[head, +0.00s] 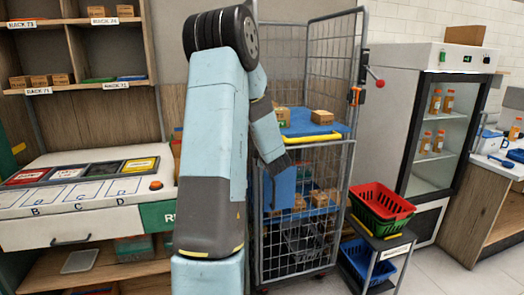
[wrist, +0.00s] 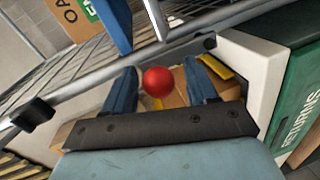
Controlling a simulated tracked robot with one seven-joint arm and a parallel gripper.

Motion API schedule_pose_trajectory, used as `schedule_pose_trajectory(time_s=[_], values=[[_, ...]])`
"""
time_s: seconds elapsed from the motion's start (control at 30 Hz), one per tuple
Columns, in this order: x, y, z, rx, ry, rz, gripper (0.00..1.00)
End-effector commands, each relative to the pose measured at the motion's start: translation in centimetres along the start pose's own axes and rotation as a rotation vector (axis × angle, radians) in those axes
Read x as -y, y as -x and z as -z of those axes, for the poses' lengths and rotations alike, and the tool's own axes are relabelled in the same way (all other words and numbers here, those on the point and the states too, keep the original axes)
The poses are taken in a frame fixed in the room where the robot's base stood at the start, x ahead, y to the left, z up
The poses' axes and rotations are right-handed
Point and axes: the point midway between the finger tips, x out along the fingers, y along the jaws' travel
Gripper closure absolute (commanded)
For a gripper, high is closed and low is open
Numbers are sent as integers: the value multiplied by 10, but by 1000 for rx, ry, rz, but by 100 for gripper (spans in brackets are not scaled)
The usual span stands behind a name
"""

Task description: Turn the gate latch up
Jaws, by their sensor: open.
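The wire cage trolley (head: 307,150) has a lower mesh gate. In the head view, a red ball knob (head: 379,83) on a short lever stands beside its right post, near an orange piece (head: 355,96). In the wrist view, a red ball (wrist: 157,81) shows between the two blue fingers of my gripper (wrist: 161,68), close to a grey rail (wrist: 110,75). I cannot tell whether the two balls are one. My gripper is open, with no visible grip on the ball. In the head view my arm hides the trolley's left side and part of the gate.
Cartons and a blue tray with a yellow edge (head: 322,136) are in the trolley. A returns counter (head: 75,190) stands left; its green panel (wrist: 302,105) is close by in the wrist view. A stand with red and green baskets (head: 383,203) and a fridge (head: 437,130) are right.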

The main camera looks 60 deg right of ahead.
Motion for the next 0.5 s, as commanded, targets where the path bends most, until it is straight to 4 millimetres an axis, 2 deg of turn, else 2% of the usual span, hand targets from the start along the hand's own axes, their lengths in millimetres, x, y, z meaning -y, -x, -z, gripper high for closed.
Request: schedule_pose_trajectory(time_s=[0.13, 0.27, 0.5], values=[[0, 6, 0, 1, 0, 0, 43], [0, 22, 0, 2, 0, 0, 43], [0, 70, 0, 2, 0, -1, 43]])
